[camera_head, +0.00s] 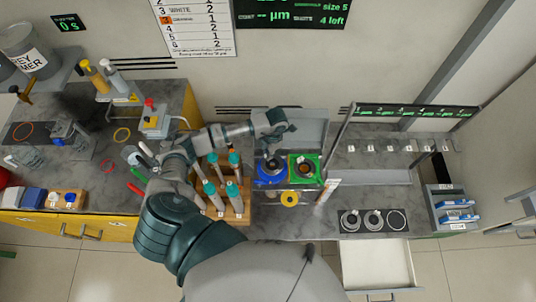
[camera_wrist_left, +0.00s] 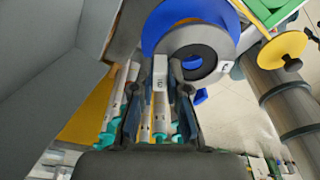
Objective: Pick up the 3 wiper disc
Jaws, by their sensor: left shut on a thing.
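My left gripper (camera_head: 283,128) is above the blue round holder (camera_head: 262,178), near the upright grey panel. In the left wrist view, the left gripper (camera_wrist_left: 163,70) is shut on a small white tab (camera_wrist_left: 160,72) with a sideways mark that may be a 3. Just beyond the fingertips is a grey disc (camera_wrist_left: 217,40) with a dark middle and a small white label, in front of the blue holder (camera_wrist_left: 165,14). I cannot tell whether the tab is joined to this disc. My right gripper is not in view.
A wooden rack (camera_head: 238,213) of teal-capped rods stands beside my arm. A green square holder (camera_head: 318,165) adjoins the blue one, with a yellow disc (camera_head: 289,199) in front. A dark mat (camera_head: 362,230) with ring shapes lies right, above an open drawer (camera_head: 385,265). Blue bins (camera_head: 455,204) stand far right.

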